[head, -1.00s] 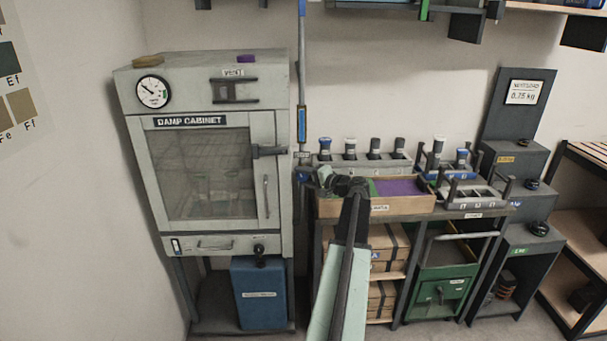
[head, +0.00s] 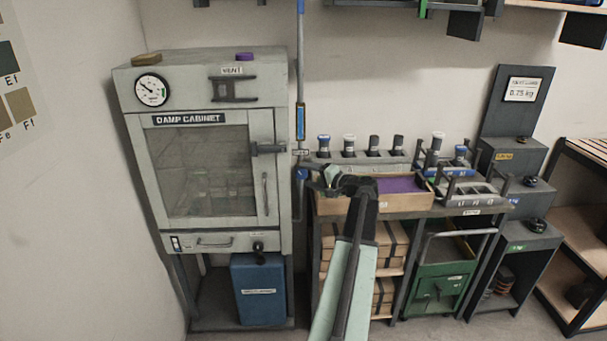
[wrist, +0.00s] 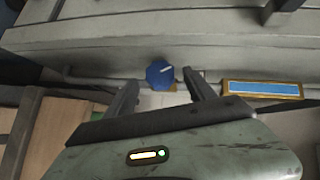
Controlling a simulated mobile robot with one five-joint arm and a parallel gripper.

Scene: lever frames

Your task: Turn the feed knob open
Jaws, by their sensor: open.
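The blue feed knob (wrist: 160,72) with a pale pointer line shows in the wrist view, against the grey pipework. In the head view it is a small blue spot (head: 302,174) low on the vertical pipe beside the damp cabinet. My gripper (wrist: 162,84) is open, with one dark finger on each side of the knob's near edge. The knob lies between or just beyond the fingertips; I cannot tell whether they touch it. In the head view my gripper (head: 312,167) reaches left to the pipe, partly hidden by its own body.
The damp cabinet (head: 283,180) stands just left of the pipe. A blue-windowed sight gauge (head: 301,122) sits above the knob. A wooden tray (head: 405,203) and several capped jars crowd the bench to the right. A blue box (head: 258,291) is below the cabinet.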

